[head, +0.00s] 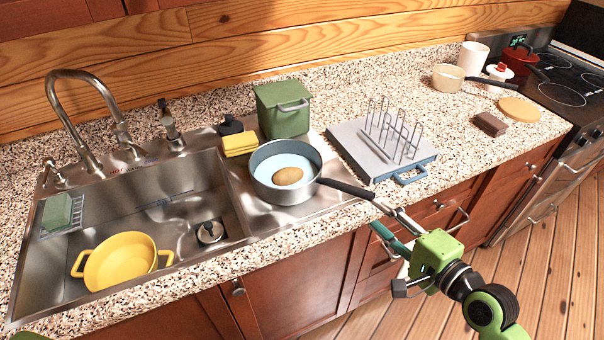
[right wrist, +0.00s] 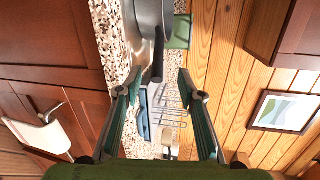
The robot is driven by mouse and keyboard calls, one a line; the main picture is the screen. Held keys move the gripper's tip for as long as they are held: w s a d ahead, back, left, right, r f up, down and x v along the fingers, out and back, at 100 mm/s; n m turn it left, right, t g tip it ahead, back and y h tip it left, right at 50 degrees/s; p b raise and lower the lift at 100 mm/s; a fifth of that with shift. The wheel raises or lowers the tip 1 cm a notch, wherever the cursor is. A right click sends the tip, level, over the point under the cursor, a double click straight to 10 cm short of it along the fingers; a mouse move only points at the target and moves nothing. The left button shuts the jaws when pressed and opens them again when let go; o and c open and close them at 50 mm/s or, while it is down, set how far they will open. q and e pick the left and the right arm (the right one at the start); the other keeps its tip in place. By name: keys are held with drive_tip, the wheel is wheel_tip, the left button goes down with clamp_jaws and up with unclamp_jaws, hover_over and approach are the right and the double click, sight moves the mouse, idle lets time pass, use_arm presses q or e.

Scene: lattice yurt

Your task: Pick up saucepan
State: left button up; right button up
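A grey saucepan (head: 284,194) with a pale blue inside stands on the steel ledge right of the sink basin. A brown, potato-like item (head: 287,176) lies in it. My right gripper (head: 374,214) is open and empty by the handle's end. In the right wrist view its fingers (right wrist: 155,86) are apart, with the saucepan (right wrist: 149,14) ahead and its handle (right wrist: 158,56) lined up between them. I cannot tell whether they touch it.
A green canister (head: 283,112) and yellow sponges (head: 240,144) stand behind the saucepan. A wire rack (head: 392,128) on a grey-blue board (head: 350,143) is to its right. A yellow pot (head: 120,262) sits in the sink. A cream pan (head: 447,80) stands farther right.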

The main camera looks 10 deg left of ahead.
sight(351, 192)
drive_tip(key=x, duration=0.6)
drive_tip(key=shift+a+p, duration=0.1)
drive_tip(key=shift+p, duration=0.3)
drive_tip(key=shift+w+a+f, duration=0.1)
drive_tip(key=shift+w+a, duration=0.35)
drive_tip(key=shift+w, duration=0.15)
drive_tip(key=p+x, duration=0.1)
drive_tip(key=x, duration=0.3)
drive_tip(key=shift+f, duration=0.25)
clamp_jaws()
drive_tip(key=shift+w+r, duration=0.1)
drive_tip(key=shift+r, duration=0.1)
